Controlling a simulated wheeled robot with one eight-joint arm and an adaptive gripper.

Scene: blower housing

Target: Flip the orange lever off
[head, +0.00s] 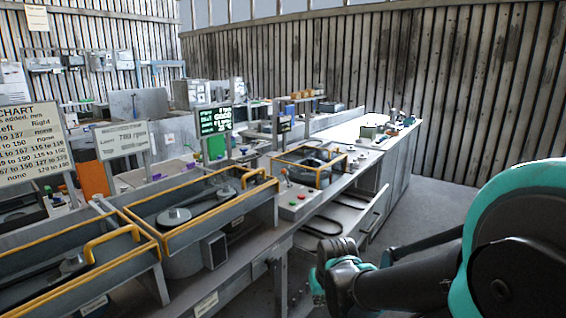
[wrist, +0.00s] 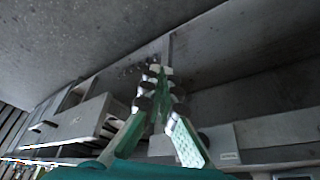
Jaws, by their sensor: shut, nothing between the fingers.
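In the head view my gripper (head: 318,282) is low, in front of the bench and right of the panel, partly hidden by my own wrist. It appears apart from the bench.
Bins with orange-yellow rims and handles (head: 258,177) line the bench at left. An open drawer (head: 375,215) juts out below the bench near my arm. Signs and a green-text screen (head: 215,120) stand behind. Grey floor (head: 430,205) is free at right.

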